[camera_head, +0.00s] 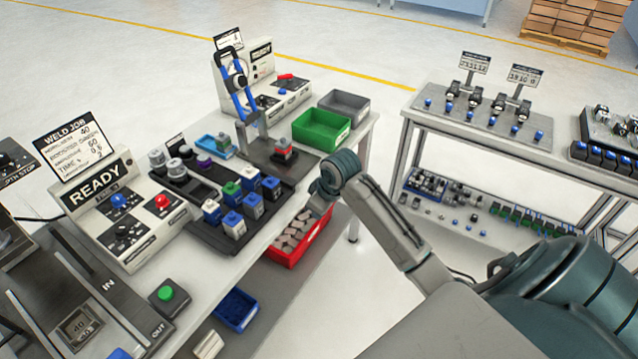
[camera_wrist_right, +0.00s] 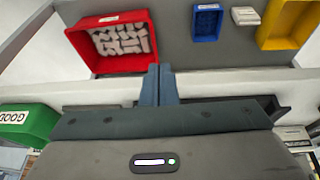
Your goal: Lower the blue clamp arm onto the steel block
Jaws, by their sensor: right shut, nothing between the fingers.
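The blue clamp arm (camera_head: 238,103) stands raised and nearly upright on its fixture at the back of the bench, with a dark handle at its top. A small grey-and-red block (camera_head: 284,150) sits on the dark base plate (camera_head: 262,153) to the right of the clamp's foot; whether it is the steel block I cannot tell for sure. My right gripper (camera_wrist_right: 159,72) is shut and empty, its blue-grey fingertips together in the wrist view. In the head view it points down at the bench's right edge, right of and nearer than the clamp, touching nothing visible. My left gripper is out of view.
A dark rack (camera_head: 222,200) of several blue, green and purple parts lies left of my right gripper. Green (camera_head: 321,130) and grey (camera_head: 345,103) bins stand behind it. A red bin (camera_head: 300,243) of grey pieces sits below. The READY panel (camera_head: 128,214) stands at left.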

